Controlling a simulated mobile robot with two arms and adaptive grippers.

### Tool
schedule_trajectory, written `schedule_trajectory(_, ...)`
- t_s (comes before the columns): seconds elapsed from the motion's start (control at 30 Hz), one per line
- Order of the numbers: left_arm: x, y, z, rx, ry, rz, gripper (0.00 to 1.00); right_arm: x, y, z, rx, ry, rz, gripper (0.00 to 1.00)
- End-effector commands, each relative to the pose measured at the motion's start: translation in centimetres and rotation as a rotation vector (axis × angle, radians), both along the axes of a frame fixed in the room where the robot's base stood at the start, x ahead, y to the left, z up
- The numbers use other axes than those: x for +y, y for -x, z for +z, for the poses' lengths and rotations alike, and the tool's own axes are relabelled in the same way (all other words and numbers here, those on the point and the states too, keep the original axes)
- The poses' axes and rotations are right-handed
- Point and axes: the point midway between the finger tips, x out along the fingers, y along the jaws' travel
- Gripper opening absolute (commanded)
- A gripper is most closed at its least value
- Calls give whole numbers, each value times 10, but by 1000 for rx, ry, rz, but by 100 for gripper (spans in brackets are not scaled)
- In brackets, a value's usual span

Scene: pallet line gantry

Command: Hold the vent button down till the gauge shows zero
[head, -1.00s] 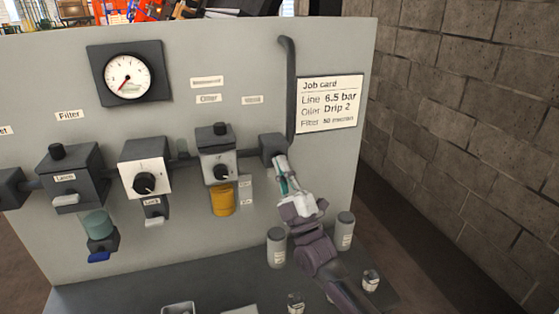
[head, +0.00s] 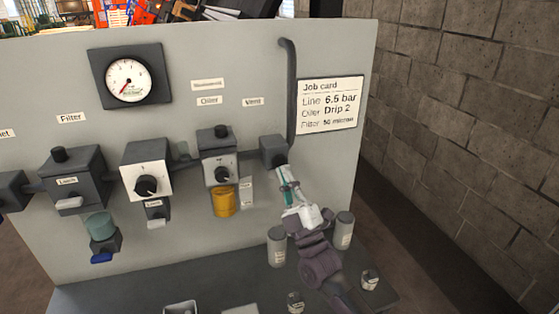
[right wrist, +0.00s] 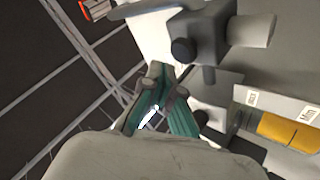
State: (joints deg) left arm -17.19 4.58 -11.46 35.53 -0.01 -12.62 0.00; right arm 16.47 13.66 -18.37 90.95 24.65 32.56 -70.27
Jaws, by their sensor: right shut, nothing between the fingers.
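The vent block (head: 273,151) is a dark box on the grey panel, below the "Vent" label (head: 252,102). Its round dark button (right wrist: 182,50) shows in the right wrist view. My right gripper (head: 285,176) is shut and empty, just below and in front of the block. In the right wrist view, its green fingers (right wrist: 168,92) end a little short of the button, apparently apart from it. The round white gauge (head: 127,81) sits upper left on the panel. Its red needle points lower left, apparently at the zero end of the scale. My left gripper is out of view.
A dark pipe (head: 291,90) rises above the vent block, beside the job card (head: 328,104). The oiler (head: 219,155) with its yellow bowl (head: 223,201) is to the left. Grey canisters (head: 344,230) stand on the bench below. A block wall is at right.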

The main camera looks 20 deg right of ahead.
Motion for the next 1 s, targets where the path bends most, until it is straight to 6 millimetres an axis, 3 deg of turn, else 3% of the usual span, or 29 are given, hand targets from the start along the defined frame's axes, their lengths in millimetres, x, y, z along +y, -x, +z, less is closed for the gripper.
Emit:
schedule_trajectory(0.4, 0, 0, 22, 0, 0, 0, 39, -1, 38, 2, 0, 1, -1, 0)
schedule_trajectory(0.77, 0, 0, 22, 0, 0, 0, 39, -1, 40, 0, 2, 1, 2, 0)
schedule_trajectory(0.87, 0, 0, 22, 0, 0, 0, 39, 4, 40, -9, 61, -4, 29, 0)
schedule_trajectory(1.0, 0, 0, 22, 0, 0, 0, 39, 21, 45, -49, 313, -34, 131, 0)
